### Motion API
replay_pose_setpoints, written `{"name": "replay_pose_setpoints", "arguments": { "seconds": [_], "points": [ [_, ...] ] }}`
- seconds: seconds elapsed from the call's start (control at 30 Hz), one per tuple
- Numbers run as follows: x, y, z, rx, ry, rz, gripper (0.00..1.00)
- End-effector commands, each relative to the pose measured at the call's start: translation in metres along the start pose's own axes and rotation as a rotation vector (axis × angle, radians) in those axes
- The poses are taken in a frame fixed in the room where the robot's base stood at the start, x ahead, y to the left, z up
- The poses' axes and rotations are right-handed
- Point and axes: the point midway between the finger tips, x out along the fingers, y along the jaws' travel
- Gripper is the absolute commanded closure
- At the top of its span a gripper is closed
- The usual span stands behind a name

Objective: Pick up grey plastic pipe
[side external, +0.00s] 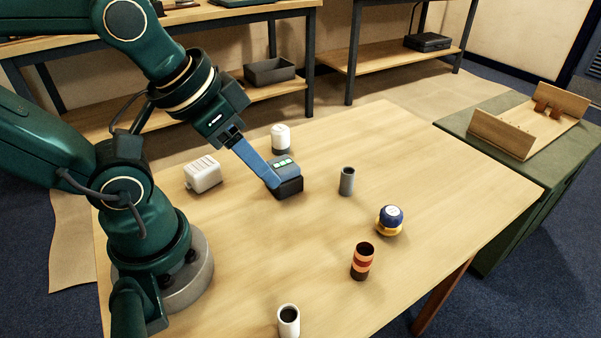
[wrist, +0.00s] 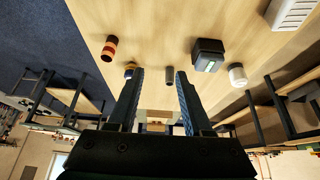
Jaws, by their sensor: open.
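The grey plastic pipe (side external: 347,181) is a short, hollow grey cylinder standing upright on the wooden table, right of the dark box. In the wrist view the pipe (wrist: 169,75) shows small, beyond and between my two fingers, nearer the right one. My gripper (side external: 271,182) has blue fingers that slant down toward the table. In the side view they overlap the left edge of the dark box, left of the pipe and apart from it. In the wrist view the fingers of my gripper (wrist: 160,72) are spread, with nothing held between them.
Near the pipe are a dark box (side external: 287,187), a blue-and-yellow round object (side external: 389,220) and an orange-and-dark cylinder (side external: 362,262). A white slotted box (side external: 202,174), white-topped cylinder (side external: 280,137) and white cup (side external: 288,321) also stand on the table (side external: 440,190). Its right side is clear.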

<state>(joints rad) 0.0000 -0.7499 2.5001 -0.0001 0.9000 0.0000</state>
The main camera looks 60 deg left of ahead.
Motion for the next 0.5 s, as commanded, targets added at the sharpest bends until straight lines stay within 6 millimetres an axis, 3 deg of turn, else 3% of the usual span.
{"name": "replay_pose_setpoints", "arguments": {
  "seconds": [0.07, 0.1, 0.13, 0.17, 0.5],
  "points": [
    [0.0000, 0.0000, 0.0000, 0.000, 0.000, 0.000, 0.50],
    [0.0000, 0.0000, 0.0000, 0.000, 0.000, 0.000, 0.46],
    [0.0000, 0.0000, 0.0000, 0.000, 0.000, 0.000, 0.35],
    [0.0000, 0.0000, 0.0000, 0.000, 0.000, 0.000, 0.32],
    [-0.0025, 0.0000, -0.0020, 0.000, 0.002, 0.000, 0.32]
  ]
}}
